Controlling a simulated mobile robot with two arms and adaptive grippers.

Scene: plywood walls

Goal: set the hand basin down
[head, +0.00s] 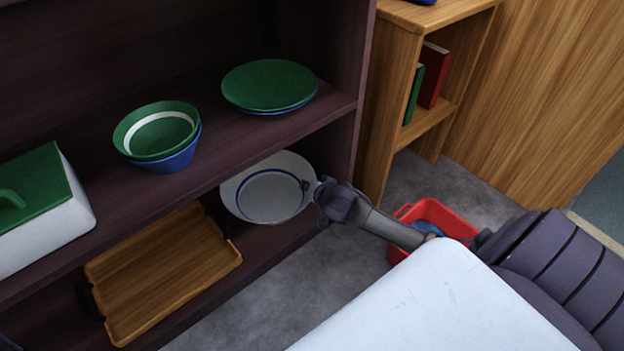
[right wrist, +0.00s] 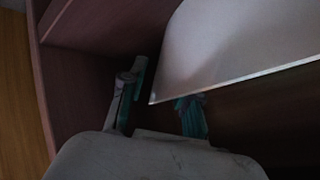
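The hand basin (head: 268,205), white with blue rings inside, is at the right end of the lower shelf (head: 272,238), its inside facing up. I cannot tell if its base is flat on the board. My right gripper (head: 308,189) is at the basin's right rim. In the right wrist view, the basin's pale wall (right wrist: 240,45) reaches between the two teal-padded fingers of my right gripper (right wrist: 162,106). The fingers stand apart, and a gap shows between the left finger and the wall. My left gripper is not in view.
A wooden tray (head: 165,270) lies left of the basin on the lower shelf. Above are green and blue bowls (head: 158,137), plates (head: 268,86) and a green-lidded white box (head: 45,225). A red bin (head: 435,213) stands on the floor beside a wooden bookcase (head: 395,85).

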